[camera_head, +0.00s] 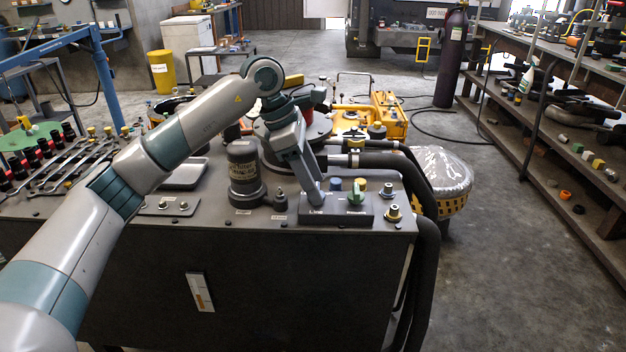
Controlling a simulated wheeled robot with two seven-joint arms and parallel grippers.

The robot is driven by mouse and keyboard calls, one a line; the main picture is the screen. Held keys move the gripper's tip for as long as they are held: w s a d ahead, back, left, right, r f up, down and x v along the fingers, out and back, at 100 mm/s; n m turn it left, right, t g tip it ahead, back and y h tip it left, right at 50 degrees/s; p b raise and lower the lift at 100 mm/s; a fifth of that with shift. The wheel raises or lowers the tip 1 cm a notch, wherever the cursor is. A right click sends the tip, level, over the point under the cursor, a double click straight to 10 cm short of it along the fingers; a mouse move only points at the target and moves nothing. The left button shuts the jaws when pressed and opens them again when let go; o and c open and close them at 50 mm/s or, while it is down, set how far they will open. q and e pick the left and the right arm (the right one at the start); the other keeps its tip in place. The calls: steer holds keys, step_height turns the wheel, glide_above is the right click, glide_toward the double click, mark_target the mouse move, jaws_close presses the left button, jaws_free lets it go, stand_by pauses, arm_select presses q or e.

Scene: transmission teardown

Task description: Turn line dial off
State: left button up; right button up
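A dark control box (345,218) sits near the front right edge of the bench. It carries a white label that seems to read LINE at its left end and another label at its right. My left gripper (316,198) points down at the LINE end of the box, and its fingertips are at or just above the top. The line dial is hidden behind the fingers, so I cannot tell its setting or whether it is gripped. A green and yellow knob (357,189) stands at the right end. A blue cap (336,184) shows between them. My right gripper is out of view.
A dark cylindrical canister (243,173) stands left of the box, with a grey tray (186,173) farther left. A brass fitting (393,213) sits right of the box. Thick black hoses (427,265) hang over the bench's right edge. Open floor lies beyond, before the shelves.

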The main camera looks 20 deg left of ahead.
arm_select(q)
steer(key=shift+r, duration=0.15)
steer(key=v, duration=1.7)
steer(key=shift+a, duration=0.15)
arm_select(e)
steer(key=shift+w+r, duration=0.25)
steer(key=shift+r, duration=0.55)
